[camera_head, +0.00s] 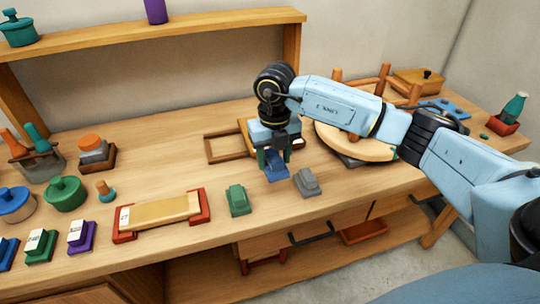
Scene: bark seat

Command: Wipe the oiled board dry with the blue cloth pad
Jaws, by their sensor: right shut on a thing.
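My right gripper (274,158) is above the middle of the bench, pointing down and shut on a blue pad (278,174). The pad is at or just above the bench top; I cannot tell if it touches. A tan board (160,211) lies between red end blocks, with a small white label at its left end, to the left of the gripper. Whether this is the oiled board, I cannot tell. A wooden frame (208,151) with a yellowish edge lies behind the gripper, partly hidden by it. My left gripper is out of view.
A green block (238,200) and a grey block (307,182) sit close by the pad. A round wooden seat with upright pegs (358,144) stands at right, partly behind my right arm. Lidded pots (65,193) and labelled blocks (81,237) fill the left. A shelf (150,36) runs behind.

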